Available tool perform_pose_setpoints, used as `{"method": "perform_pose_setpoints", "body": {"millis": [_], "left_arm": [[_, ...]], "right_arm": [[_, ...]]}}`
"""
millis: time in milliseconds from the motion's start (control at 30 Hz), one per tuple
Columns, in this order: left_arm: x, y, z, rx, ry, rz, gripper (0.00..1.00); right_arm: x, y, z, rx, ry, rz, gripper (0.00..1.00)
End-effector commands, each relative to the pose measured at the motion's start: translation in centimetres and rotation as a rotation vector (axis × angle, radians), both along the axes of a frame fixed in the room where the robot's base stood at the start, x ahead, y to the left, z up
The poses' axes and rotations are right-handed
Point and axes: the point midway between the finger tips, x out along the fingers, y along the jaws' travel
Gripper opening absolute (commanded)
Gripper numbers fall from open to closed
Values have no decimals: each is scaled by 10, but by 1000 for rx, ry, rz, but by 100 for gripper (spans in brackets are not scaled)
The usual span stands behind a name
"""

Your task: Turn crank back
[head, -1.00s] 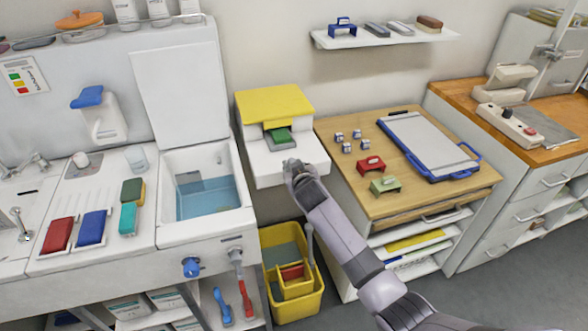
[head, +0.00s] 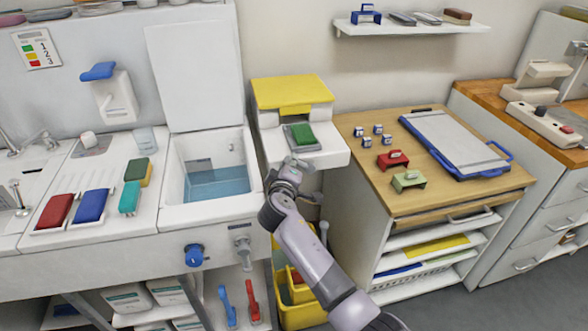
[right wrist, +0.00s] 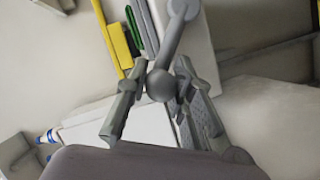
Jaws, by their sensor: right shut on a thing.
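A white machine (head: 325,158) with a yellow top (head: 292,93) stands between the sink unit and the wooden-topped cabinet. A green pad (head: 302,134) lies on a grey plate at its front, clear of the yellow top. My right gripper (head: 290,168) is at the machine's front face. In the right wrist view, the grey crank arm (right wrist: 176,42) comes down to a round knob (right wrist: 160,85). My right gripper's fingers (right wrist: 160,95) are shut around that knob. In the head view my gripper hides most of the crank. My left gripper is out of view.
Left is a water basin (head: 217,184) with a blue knob (head: 194,254) below. A yellow bucket (head: 300,315) is under the machine, partly behind my arm.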

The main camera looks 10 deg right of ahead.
Motion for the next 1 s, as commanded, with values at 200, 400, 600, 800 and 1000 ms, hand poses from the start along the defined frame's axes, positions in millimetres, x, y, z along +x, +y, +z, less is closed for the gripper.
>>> {"method": "perform_pose_setpoints", "body": {"millis": [200, 400, 600, 800, 1000], "left_arm": [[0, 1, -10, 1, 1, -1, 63], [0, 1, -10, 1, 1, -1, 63], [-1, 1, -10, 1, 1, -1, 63], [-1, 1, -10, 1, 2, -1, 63], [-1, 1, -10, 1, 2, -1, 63]], "right_arm": [[0, 3, -5, -52, -1, -1, 0], [0, 3, -5, -66, 0, 0, 0], [0, 3, -6, -66, 2, 0, 0], [-1, 3, -6, -65, 2, 0, 30], [0, 3, -5, -64, 0, -1, 42]]}}
